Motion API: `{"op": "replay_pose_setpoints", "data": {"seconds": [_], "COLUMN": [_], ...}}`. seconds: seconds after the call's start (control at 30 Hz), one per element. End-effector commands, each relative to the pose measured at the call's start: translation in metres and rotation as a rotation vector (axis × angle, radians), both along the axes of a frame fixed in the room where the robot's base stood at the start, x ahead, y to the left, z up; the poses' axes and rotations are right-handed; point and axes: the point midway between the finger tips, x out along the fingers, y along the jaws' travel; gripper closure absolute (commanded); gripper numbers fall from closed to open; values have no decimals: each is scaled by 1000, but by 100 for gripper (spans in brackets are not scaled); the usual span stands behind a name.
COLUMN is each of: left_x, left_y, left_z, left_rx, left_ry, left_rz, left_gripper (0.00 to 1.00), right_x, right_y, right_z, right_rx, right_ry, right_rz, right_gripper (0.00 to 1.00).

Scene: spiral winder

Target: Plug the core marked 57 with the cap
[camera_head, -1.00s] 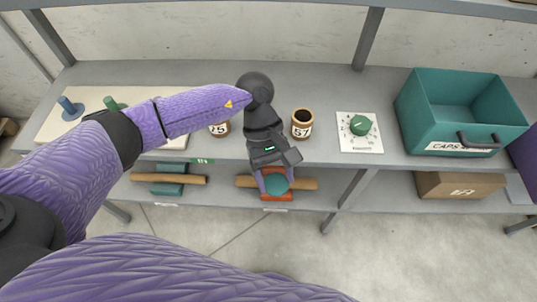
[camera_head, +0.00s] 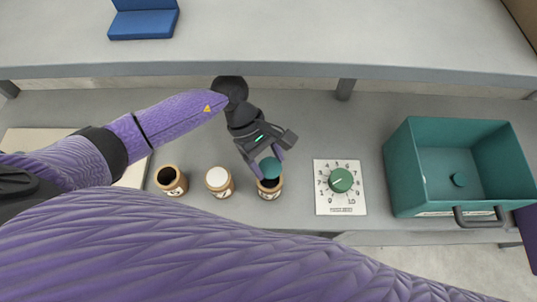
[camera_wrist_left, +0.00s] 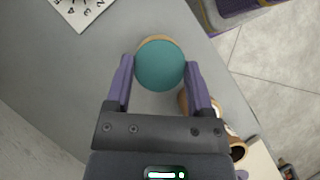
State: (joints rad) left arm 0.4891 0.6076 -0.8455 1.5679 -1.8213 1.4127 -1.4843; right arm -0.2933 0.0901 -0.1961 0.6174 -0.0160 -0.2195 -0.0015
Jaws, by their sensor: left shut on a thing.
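My left gripper (camera_head: 265,163) is shut on a teal cap (camera_head: 264,168), held over the rightmost cardboard core (camera_head: 269,191). The number on this core's label is too small to read clearly now; in the earlier head view it looks like 57. In the left wrist view the cap (camera_wrist_left: 159,66) sits between the two purple fingers, with a thin tan rim of the core (camera_wrist_left: 153,39) showing past it. I cannot tell whether the cap touches the core. My right gripper is not in view.
An open-topped core (camera_head: 170,180) and a core with a white top (camera_head: 218,181) stand to the left. A blue object (camera_head: 143,22) is on the upper shelf.

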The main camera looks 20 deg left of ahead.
Motion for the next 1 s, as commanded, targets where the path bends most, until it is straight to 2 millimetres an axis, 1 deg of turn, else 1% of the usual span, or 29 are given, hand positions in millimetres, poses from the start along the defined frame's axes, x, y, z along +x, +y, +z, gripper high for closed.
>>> {"op": "replay_pose_setpoints", "data": {"seconds": [0.1, 0.17, 0.57, 0.63, 0.8, 1.0], "left_x": [0, 0, 0, 0, 0, 0], "left_y": [0, 0, 0, 0, 0, 0], "left_z": [-5, -8, -36, -41, -46, -45], "left_rx": [0, 0, 0, 0, 0, 0], "left_ry": [1, 2, 2, 1, 0, 0], "left_rz": [-1, 0, 0, -1, -2, -1], "left_gripper": [85, 85, 85, 85, 85, 85], "right_x": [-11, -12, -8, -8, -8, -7], "right_y": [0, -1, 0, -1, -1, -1], "right_z": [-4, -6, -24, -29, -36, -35], "right_rx": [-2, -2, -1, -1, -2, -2], "right_ry": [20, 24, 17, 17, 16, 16], "right_rz": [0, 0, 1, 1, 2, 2], "right_gripper": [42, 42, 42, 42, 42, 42]}}
